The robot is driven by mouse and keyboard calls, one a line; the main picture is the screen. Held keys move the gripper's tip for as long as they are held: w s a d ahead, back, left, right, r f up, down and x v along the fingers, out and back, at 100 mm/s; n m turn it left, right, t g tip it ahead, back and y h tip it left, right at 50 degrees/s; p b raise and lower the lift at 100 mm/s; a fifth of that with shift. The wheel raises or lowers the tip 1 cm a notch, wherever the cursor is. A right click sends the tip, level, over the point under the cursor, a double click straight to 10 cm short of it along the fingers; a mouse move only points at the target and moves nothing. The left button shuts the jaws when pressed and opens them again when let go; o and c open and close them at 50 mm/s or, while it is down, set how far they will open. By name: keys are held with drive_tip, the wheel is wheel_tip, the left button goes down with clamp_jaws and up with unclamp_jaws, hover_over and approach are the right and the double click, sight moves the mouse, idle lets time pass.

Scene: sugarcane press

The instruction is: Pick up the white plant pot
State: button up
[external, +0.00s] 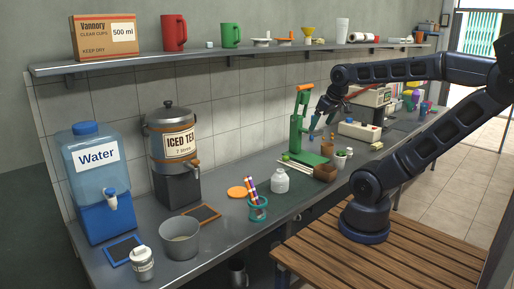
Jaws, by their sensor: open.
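My gripper (321,127) hangs from the arm above the counter, up and to the left of the pot, close to the press. It is open and apart from the pot. Its fingertips are small and dark here, and I cannot tell whether anything lies between them.
A white jar (280,181), a teal cup with straws (257,208) and a metal bucket (179,238) stand nearer on the counter. A beige box (359,131) is behind the pot. A wall shelf (240,53) holds mugs.

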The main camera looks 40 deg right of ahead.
drive_tip(key=w+d+f+m+h, duration=0.1)
drive_tip(key=w+d+f+m, duration=0.2)
drive_tip(key=w+d, duration=0.65)
drive_tip(key=m+g+h, duration=0.2)
drive_tip(key=m, duration=0.4)
approach(340, 155)
drive_tip(key=shift+x, duration=0.95)
drive_tip(key=shift+d+f, duration=0.3)
drive_tip(key=shift+f, duration=0.2)
drive_tip(key=shift+x, duration=2.6)
drive_tip(key=shift+t, duration=0.3)
drive_tip(key=shift+x, duration=2.6)
drive_tip(key=shift+s, duration=0.1)
